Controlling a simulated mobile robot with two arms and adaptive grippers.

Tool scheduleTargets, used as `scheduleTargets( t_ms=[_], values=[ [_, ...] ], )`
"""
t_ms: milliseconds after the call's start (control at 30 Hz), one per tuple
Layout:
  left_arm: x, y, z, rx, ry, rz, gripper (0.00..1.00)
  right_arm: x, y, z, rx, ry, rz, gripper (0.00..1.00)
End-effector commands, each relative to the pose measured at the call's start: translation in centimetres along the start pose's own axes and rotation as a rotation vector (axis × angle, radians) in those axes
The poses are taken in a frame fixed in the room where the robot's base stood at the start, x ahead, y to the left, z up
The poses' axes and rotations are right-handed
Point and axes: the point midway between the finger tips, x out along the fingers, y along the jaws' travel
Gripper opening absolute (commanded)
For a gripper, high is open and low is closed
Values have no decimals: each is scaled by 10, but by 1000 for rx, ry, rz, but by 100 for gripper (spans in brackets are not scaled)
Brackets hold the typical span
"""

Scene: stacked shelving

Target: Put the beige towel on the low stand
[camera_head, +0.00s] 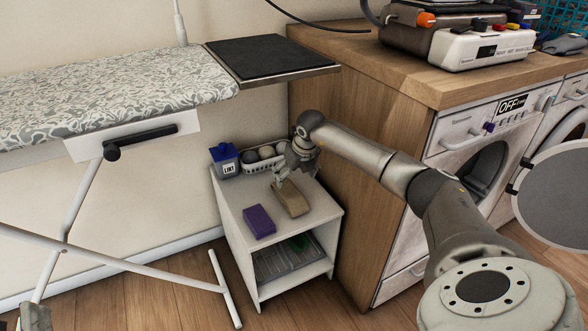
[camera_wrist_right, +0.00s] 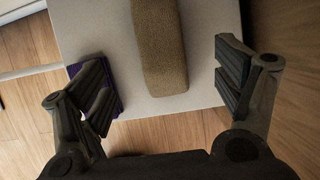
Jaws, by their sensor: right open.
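The beige towel (camera_head: 292,199) is a folded, oblong bundle. It lies on the white top of the low stand (camera_head: 237,216), right of the purple block. My right gripper (camera_head: 284,178) is just above the towel's far end, pointing down. In the right wrist view the towel (camera_wrist_right: 160,50) runs between the spread fingers of the right gripper (camera_wrist_right: 163,78), with a gap on both sides. The right gripper is open and holds nothing. The stand's white top (camera_wrist_right: 205,75) shows around the towel.
A purple block (camera_head: 259,222) sits on the stand's front left, and in the wrist view it (camera_wrist_right: 112,100) is behind the left finger. A blue-lidded lint box (camera_head: 225,161) and white basket (camera_head: 262,165) stand at the back. The wooden cabinet side (camera_head: 345,190) is close on the right.

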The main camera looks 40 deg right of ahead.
Motion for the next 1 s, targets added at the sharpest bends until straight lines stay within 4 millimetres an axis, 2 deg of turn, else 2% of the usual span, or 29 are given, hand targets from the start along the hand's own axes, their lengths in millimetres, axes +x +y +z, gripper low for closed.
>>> scheduleTargets(
  t_ms=[333,633,700,767,867,967,1000],
  values=[
    [-10,-7,46,8,-267,-14,40,-15,-9,5,0,0,-1,86],
    [-15,-8,59,9,-335,-18,40,-17,-10,5,0,0,1,86],
    [-15,-8,59,9,-335,-18,40,-15,-4,4,-5,0,16,86],
    [-15,-8,59,9,-334,-18,40,-10,13,0,-15,-3,56,86],
    [-15,-8,59,9,-334,-18,40,0,71,-14,-40,-10,205,86],
    [-15,-8,59,9,-333,-18,40,3,160,-40,-51,-19,449,86],
    [-15,-8,59,9,-333,-18,40,-2,199,-54,-41,-21,565,86]
  ],
)
